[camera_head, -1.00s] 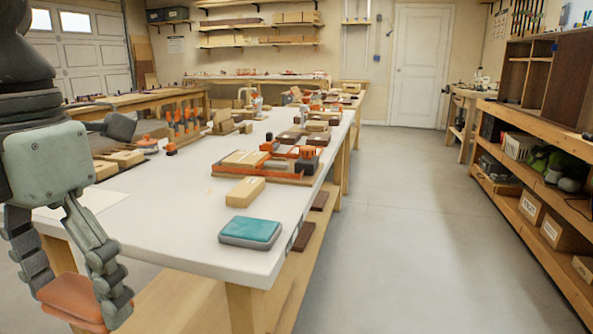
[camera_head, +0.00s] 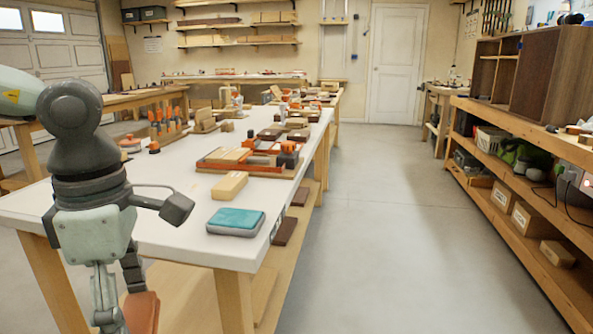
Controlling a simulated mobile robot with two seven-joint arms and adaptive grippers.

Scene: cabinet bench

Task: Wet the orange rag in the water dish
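My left gripper (camera_head: 122,316) hangs down at the lower left, in front of the white-topped bench's near edge. It is shut on the orange rag (camera_head: 142,312), which shows beside the fingers near the bottom edge of the picture. The fingertips are partly cut off. A grey rectangular thing with a teal top (camera_head: 236,221) lies at the bench's near right corner, apart from the gripper; I cannot tell whether it is the water dish. No other dish can be made out clearly. My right gripper is not in view.
The white bench top (camera_head: 165,235) holds a pale wood block (camera_head: 230,185) and a wooden tray with orange-edged tools (camera_head: 245,168). Open floor (camera_head: 385,230) lies to the right, up to a long wooden shelf unit (camera_head: 520,245) with boxes.

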